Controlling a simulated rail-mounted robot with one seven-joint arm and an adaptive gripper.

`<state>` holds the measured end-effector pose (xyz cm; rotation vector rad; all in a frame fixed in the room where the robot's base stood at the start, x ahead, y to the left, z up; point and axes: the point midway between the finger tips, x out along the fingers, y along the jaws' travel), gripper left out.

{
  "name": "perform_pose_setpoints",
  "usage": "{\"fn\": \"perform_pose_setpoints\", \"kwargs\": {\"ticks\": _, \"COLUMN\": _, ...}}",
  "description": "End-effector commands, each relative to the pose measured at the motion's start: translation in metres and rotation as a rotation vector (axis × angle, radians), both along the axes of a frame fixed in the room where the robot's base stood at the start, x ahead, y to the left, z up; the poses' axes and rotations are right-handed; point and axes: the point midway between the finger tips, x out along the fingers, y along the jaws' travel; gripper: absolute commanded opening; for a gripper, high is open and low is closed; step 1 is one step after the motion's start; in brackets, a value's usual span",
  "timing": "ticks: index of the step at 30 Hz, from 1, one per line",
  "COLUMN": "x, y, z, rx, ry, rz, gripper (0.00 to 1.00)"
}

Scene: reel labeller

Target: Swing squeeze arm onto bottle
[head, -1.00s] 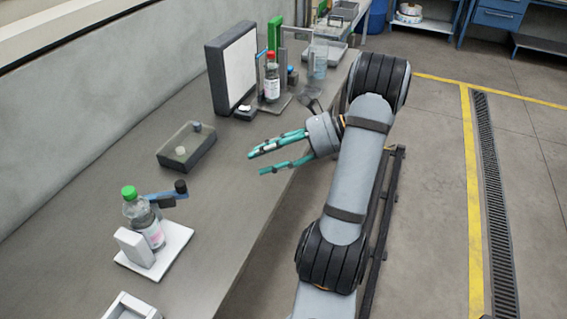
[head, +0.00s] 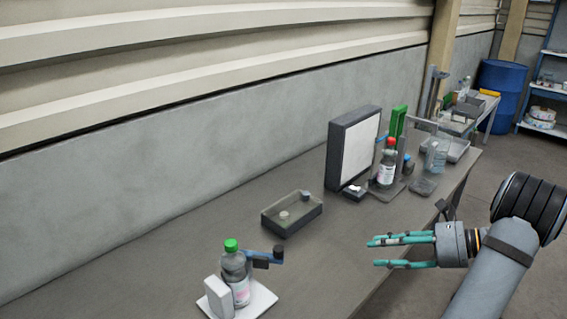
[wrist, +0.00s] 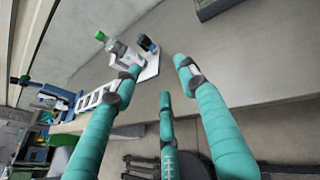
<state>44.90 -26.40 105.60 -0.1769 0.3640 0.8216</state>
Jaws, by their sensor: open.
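A clear bottle with a green cap and pink-white label (head: 235,264) stands upright on a white base (head: 264,299) at the lower left of the head view. A white block (head: 217,298) is in front of it. The blue squeeze arm (head: 262,258) with a dark knob extends to the right beside the bottle, pointing away from it. The bottle (wrist: 117,47) and the arm's dark knob (wrist: 148,44) also show in the wrist view, beyond the fingertips. My gripper (head: 385,252) is open and empty, its teal fingers pointing left, right of the bottle and apart from it.
A white-faced panel (head: 354,150) and a red-capped bottle (head: 387,165) stand further back. The bench between my gripper and the bottle is clear.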

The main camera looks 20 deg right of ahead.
Motion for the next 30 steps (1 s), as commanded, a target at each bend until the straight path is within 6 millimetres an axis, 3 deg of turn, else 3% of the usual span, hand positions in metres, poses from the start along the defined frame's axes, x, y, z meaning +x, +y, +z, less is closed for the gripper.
{"fn": "perform_pose_setpoints", "kwargs": {"ticks": 18, "x": 0.052, "y": 0.113, "z": 0.044, "rx": -0.015, "ry": -0.007, "rz": 0.304, "gripper": 0.42}}
{"fn": "perform_pose_setpoints", "kwargs": {"ticks": 30, "x": 0.067, "y": 0.179, "z": 0.064, "rx": -0.034, "ry": -0.017, "rz": 0.479, "gripper": 0.42}}
